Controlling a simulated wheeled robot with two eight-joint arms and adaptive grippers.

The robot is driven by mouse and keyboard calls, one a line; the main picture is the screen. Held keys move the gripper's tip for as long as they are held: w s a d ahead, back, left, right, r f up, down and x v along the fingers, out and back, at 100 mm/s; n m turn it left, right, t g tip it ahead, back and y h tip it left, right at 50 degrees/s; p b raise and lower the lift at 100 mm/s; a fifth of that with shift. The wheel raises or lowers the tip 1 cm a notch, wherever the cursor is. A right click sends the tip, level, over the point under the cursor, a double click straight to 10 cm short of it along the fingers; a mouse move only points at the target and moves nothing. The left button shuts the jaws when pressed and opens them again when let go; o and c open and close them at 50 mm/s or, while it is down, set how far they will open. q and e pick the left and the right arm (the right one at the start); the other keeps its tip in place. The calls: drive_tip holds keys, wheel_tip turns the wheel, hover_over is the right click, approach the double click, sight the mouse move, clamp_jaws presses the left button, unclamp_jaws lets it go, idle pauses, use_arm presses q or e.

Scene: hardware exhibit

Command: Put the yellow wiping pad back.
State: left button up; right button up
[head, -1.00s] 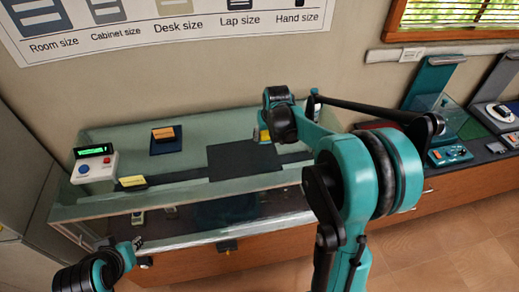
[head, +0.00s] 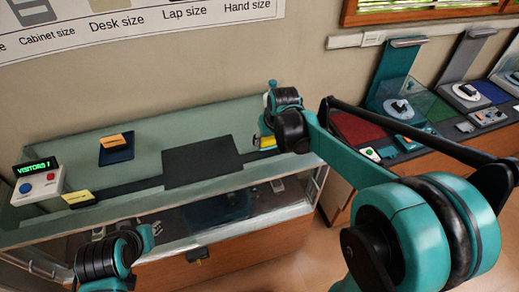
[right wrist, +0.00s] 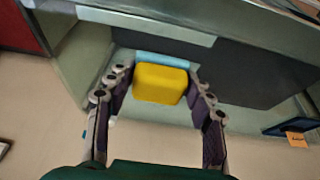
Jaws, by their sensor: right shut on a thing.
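The yellow wiping pad (right wrist: 160,84), with a light blue layer along its far side, sits between the fingers of my right gripper (right wrist: 159,100) in the right wrist view. The gripper is shut on it. In the head view my right gripper (head: 268,128) is over the right end of the glass display case (head: 60,236), and a bit of yellow shows beneath it. Whether the pad touches the case top is unclear. My left gripper (head: 147,238) is low at the front left of the case, small and partly hidden by its wrist; its jaw state is unclear.
On the case are a dark mat (head: 202,160), a blue tray (head: 116,155) with an orange block (head: 113,142), a yellow card (head: 78,197) and a button box with a green display (head: 38,181). At right stands a counter with several devices (head: 487,115).

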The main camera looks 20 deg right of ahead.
sight(256, 151)
drive_tip(key=w+a+f, duration=0.1)
drive_tip(key=w, duration=0.1)
drive_tip(key=w+a+f, duration=0.1)
drive_tip(key=f, duration=0.1)
drive_tip(key=shift+w+a, duration=0.35)
drive_tip(key=shift+w, duration=0.05)
drive_tip(key=shift+f+b, duration=0.7)
drive_tip(key=shift+f, duration=1.25)
drive_tip(key=shift+f, duration=0.1)
drive_tip(key=o, duration=1.1)
